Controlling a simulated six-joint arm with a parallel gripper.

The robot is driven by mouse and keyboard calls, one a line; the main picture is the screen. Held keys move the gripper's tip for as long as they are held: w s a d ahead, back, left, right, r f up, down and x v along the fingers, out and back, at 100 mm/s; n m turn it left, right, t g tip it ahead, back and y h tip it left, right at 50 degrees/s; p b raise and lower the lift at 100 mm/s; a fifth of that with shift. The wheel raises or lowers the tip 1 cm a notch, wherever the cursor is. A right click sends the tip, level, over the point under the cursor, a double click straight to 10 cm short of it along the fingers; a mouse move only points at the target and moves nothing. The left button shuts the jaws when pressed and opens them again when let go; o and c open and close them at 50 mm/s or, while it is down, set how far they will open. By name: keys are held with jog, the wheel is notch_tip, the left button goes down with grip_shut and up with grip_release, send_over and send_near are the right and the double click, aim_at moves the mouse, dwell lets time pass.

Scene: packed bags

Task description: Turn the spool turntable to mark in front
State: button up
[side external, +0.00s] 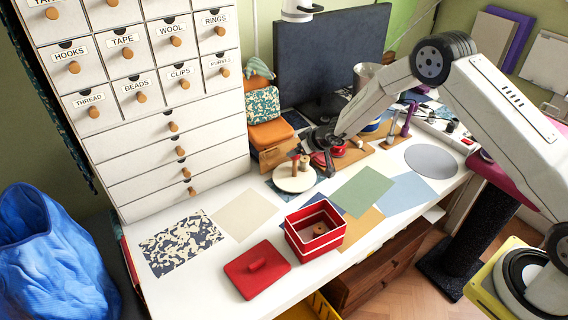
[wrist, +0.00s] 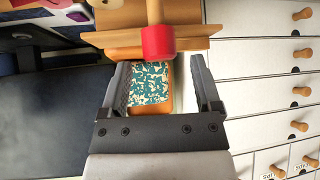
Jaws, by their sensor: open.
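The spool turntable (side external: 291,181) is a round pale disc on the white table, in front of the drawer cabinet. A red-topped peg and a wooden spool (side external: 305,161) stand on it. In the wrist view a red-capped wooden peg (wrist: 158,42) shows just beyond the fingertips, centred between them; it looks like the turntable's peg. The disc itself is outside that view, and I cannot make out its mark. My gripper (side external: 322,147) is just right of the turntable. In the wrist view its jaws (wrist: 161,64) are open and empty.
A drawer cabinet (side external: 165,125) stands behind left. A wooden stand with orange and patterned pouches (side external: 264,105) is behind the turntable. A red open box (side external: 315,228) and red lid (side external: 257,269) lie in front. Tools and spools crowd the right; flat sheets cover the middle.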

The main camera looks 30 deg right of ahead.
jog(key=shift+v, duration=2.55)
jog(key=shift+s+d+f+m+g+h, duration=0.6)
jog(key=shift+s+d+f+g+h, duration=0.7)
jog(key=shift+s+d+f+h, duration=2.4)
jog(key=w+a+r+n+t+y, duration=0.1)
jog(key=w+a+r+t+y, duration=0.3)
jog(key=a+t+y, duration=0.3)
jog(key=shift+w+y, duration=0.7)
jog(key=shift+w, duration=0.1)
